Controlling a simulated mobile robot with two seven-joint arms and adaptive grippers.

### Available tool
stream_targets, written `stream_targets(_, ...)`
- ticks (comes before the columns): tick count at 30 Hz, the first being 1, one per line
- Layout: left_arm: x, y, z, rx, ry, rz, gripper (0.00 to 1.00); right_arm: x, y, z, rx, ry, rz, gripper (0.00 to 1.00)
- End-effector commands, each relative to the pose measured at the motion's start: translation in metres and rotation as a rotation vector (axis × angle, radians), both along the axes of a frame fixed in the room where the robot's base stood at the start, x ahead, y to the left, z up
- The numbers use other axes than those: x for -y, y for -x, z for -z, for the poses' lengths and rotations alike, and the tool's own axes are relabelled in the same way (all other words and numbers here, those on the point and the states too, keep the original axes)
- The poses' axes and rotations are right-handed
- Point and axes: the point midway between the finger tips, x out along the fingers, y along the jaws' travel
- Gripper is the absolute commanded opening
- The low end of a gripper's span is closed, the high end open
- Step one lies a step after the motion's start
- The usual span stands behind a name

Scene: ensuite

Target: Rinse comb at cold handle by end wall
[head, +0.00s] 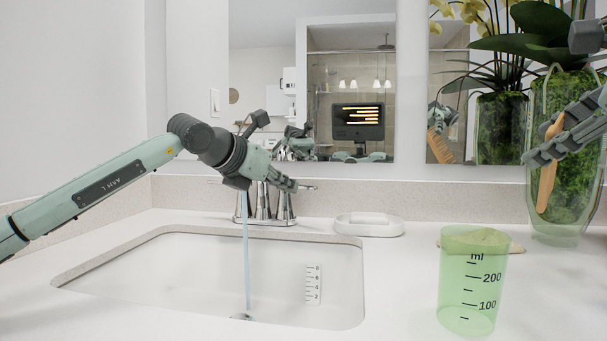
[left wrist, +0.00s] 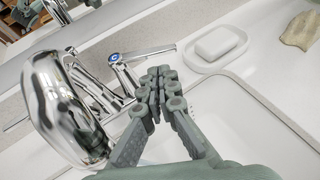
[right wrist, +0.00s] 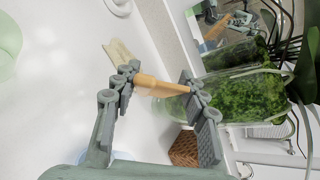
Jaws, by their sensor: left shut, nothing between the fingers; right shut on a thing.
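The orange-brown wooden comb (head: 546,188) is held in my right gripper (head: 560,150), near the glass vase on the right; it also shows in the right wrist view (right wrist: 160,86), spanning the fingers. The chrome tap (head: 263,203) stands behind the sink (head: 210,275), with a water stream (head: 246,265) falling into the basin. The cold handle (left wrist: 114,57) has a blue C cap, and its lever points right in the left wrist view. My left gripper (left wrist: 158,92) is shut and empty beside the lever; I cannot tell whether they touch. My left arm partly hides the tap in the head view.
A white soap dish (head: 370,226) with soap sits right of the tap. A green measuring cup (head: 470,290) stands right of the sink, before a beige cloth (head: 516,247). A moss-filled glass vase (head: 572,225) is at right. The mirror (head: 310,60) backs the counter.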

Motion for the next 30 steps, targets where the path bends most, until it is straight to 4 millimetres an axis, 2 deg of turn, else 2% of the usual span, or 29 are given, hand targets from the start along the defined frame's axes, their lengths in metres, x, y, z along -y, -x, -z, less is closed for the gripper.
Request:
stream_targets(3, 0.011, -0.013, 0.0, 0.001, 0.0, 0.0, 0.0, 0.0, 0.0, -0.004, 0.0, 0.0, 0.0, 0.23)
stream_targets(8, 0.017, -0.022, 0.003, 0.002, 0.001, 0.0, 0.0, 0.0, 0.0, -0.005, 0.0, 0.0, 0.0, 0.23)
stream_targets(30, 0.025, -0.027, 0.004, 0.002, 0.0, 0.005, 0.0, 0.0, 0.0, -0.002, 0.0, 0.0, 0.0, 0.23)
